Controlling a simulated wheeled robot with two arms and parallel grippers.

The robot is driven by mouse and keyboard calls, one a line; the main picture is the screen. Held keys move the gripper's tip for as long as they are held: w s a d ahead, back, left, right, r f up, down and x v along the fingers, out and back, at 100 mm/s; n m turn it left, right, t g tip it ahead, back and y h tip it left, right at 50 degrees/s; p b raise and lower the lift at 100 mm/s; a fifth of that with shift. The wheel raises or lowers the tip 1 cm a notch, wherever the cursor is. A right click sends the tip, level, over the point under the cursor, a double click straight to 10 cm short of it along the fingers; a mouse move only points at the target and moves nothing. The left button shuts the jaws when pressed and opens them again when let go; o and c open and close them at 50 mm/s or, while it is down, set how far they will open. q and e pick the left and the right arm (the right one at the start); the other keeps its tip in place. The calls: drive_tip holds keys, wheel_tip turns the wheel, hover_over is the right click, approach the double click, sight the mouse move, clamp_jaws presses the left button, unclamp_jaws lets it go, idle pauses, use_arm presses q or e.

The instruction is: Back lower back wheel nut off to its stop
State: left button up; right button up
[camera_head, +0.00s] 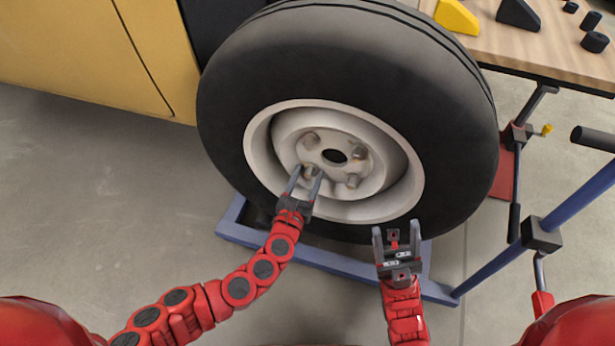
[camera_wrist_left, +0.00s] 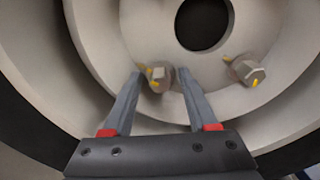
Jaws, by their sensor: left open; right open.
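A wheel (camera_head: 345,75) with a dark tyre and pale rim stands upright in front of me. Several hex nuts surround its dark centre hole. My left gripper (camera_head: 307,172) is open at the hub, its fingertips on either side of the lower left nut (camera_head: 312,170). In the left wrist view this nut (camera_wrist_left: 159,79), with yellow marks, lies between the open fingertips (camera_wrist_left: 159,73); I cannot tell whether they touch it. The lower right nut (camera_head: 352,181) is clear of the fingers and also shows in the wrist view (camera_wrist_left: 248,73). My right gripper (camera_head: 396,230) is open and empty before the tyre's lower edge.
A blue frame (camera_head: 330,262) lies on the floor under the wheel, with a blue bar (camera_head: 580,205) rising at right. A yellow panel (camera_head: 80,50) stands at left. A wooden bench (camera_head: 560,45) with blocks is at upper right. The floor at left is clear.

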use_arm(q)
clamp_jaws()
